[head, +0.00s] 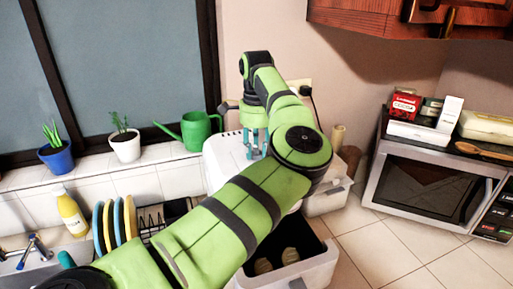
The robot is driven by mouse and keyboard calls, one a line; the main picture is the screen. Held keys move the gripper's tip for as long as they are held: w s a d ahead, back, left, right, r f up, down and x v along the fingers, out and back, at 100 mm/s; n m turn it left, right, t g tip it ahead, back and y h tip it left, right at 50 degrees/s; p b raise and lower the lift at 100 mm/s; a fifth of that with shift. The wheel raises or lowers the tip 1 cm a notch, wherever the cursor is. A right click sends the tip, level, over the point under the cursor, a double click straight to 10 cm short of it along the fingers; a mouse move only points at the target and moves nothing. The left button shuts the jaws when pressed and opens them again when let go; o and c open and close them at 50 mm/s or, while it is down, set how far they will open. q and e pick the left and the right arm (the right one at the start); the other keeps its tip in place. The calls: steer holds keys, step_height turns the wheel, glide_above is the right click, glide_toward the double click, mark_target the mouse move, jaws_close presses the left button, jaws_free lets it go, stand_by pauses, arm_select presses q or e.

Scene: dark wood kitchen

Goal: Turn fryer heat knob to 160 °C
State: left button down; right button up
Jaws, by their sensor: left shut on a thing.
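The white fryer (222,165) stands on the counter below the window, partly hidden behind my left arm. My left gripper (255,152) points down at the fryer's top, with its teal fingers at the top edge. It is shut on what appears to be the heat knob, which the fingers hide. The knob's setting and any temperature marks cannot be read. My right gripper is not in view.
A white container (328,200) stands right of the fryer. A microwave (430,185), green watering can (196,128) and dish rack (150,218) are nearby. Tiles between bin and microwave are clear.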

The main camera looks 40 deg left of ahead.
arm_select(q)
steer(key=shift+m, duration=0.4)
steer(key=m+b, duration=0.2)
steer(key=m, duration=0.1)
steer(key=shift+f+m+b, duration=0.1)
steer(key=shift+m+b, duration=0.2)
steer(key=shift+b, duration=0.1)
steer(key=m+b, duration=0.2)
steer(key=m, duration=0.4)
steer(key=shift+b, duration=0.3)
steer(key=m+b, duration=0.2)
steer(key=m, duration=0.4)
steer(key=shift+m, duration=0.4)
steer(key=m+b, duration=0.1)
steer(key=m, duration=0.2)
steer(key=shift+m+b, duration=0.5)
steer(key=shift+m, duration=1.2)
steer(key=c, duration=0.9)
jaws_free()
